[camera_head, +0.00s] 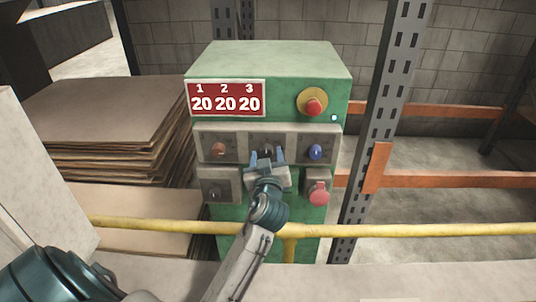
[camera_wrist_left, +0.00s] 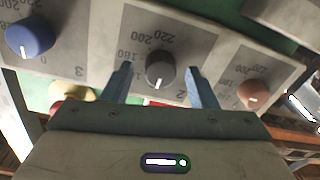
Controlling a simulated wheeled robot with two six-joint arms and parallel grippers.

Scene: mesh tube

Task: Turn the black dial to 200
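The black dial (camera_head: 267,150) is the middle knob in the top row of the green control box, between a brown dial (camera_head: 218,149) and a blue dial (camera_head: 315,152). In the left wrist view the black dial (camera_wrist_left: 160,70) has a white mark and a printed scale around it, with 180, 200 and 220 legible. My left gripper (camera_head: 266,156) is open, its two blue fingers (camera_wrist_left: 160,82) on either side of the black dial, apart from it. The red display (camera_head: 226,98) reads 20 under 1, 2 and 3. My right gripper is not in view.
A yellow rail (camera_head: 390,230) runs across in front of the box, beneath my left arm. A red button (camera_head: 318,193), a red-and-yellow knob (camera_head: 312,103) and a dark knob (camera_head: 215,192) are on the box. Stacked brown sheets (camera_head: 100,110) lie at left; a grey post (camera_head: 375,130) stands at right.

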